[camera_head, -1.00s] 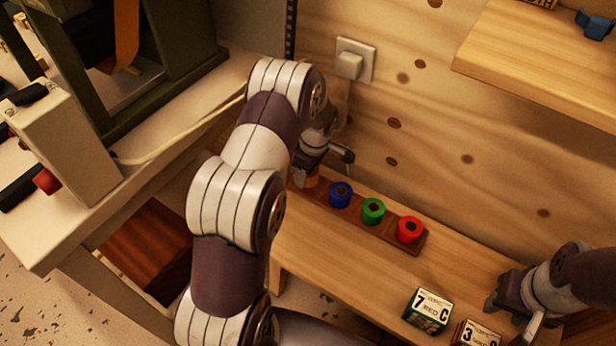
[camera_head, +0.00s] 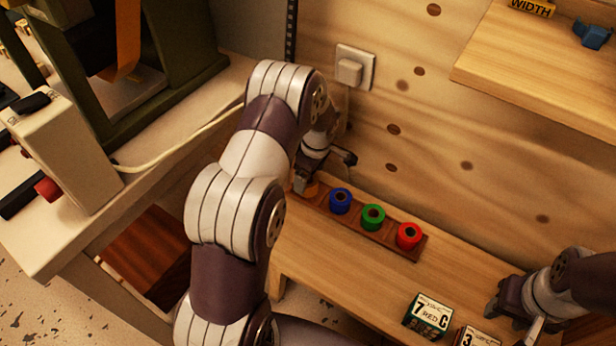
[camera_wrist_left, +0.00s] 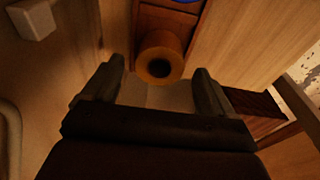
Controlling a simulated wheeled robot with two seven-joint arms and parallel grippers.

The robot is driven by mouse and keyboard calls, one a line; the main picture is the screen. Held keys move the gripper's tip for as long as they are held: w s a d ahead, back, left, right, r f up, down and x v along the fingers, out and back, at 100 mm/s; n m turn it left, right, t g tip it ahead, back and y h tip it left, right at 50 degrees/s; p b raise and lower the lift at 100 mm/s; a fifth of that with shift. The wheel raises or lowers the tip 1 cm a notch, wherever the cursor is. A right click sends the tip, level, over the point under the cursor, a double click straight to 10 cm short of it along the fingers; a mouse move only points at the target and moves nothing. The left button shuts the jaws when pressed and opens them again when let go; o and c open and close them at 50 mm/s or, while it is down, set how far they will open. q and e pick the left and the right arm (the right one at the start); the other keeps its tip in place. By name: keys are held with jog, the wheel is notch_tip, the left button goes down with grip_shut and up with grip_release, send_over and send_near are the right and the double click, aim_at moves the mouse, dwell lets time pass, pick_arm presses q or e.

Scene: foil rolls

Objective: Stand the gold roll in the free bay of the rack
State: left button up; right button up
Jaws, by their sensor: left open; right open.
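The gold roll (camera_head: 311,190) stands at the left end of the brown rack (camera_head: 386,239), partly hidden by my left gripper in the head view. In the left wrist view the gold roll (camera_wrist_left: 160,56) shows its round hollow end, at the end of the rack. My left gripper (camera_wrist_left: 158,78) is open, with one finger to each side of the roll's near end; I cannot tell whether they touch it. Blue (camera_head: 340,200), green (camera_head: 373,216) and red (camera_head: 409,235) rolls stand in the other bays. My right gripper (camera_head: 510,316) is open and empty at the lower right.
The rack lies on a wooden bench (camera_head: 450,272) along a panel wall. Two printed blocks (camera_head: 427,315) (camera_head: 477,337) sit near the front edge. A shelf (camera_head: 540,75) overhangs at the upper right. A socket with a plug (camera_head: 352,68) is on the wall behind my left arm.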

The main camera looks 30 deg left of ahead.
aim_at(313, 182)
pick_arm(q)
notch_tip(313, 182, up, 8)
jog(key=d+p, duration=0.1)
jog(key=p, duration=0.1)
jog(key=s+d+r+m, duration=0.2)
jog(key=s+d+m, duration=0.1)
jog(key=s+m, duration=0.2)
jog(key=s+d+r+m+h, duration=0.1)
jog(key=s+d+r+m, duration=0.2)
jog(key=s+m, duration=0.3)
jog(key=s+d+r+m+t, duration=0.1)
jog(key=s+d+r+m, duration=0.2)
jog(key=s+m, duration=0.3)
jog(key=s+d, duration=0.1)
jog(key=s, duration=0.2)
jog(key=shift+d+h, duration=0.3)
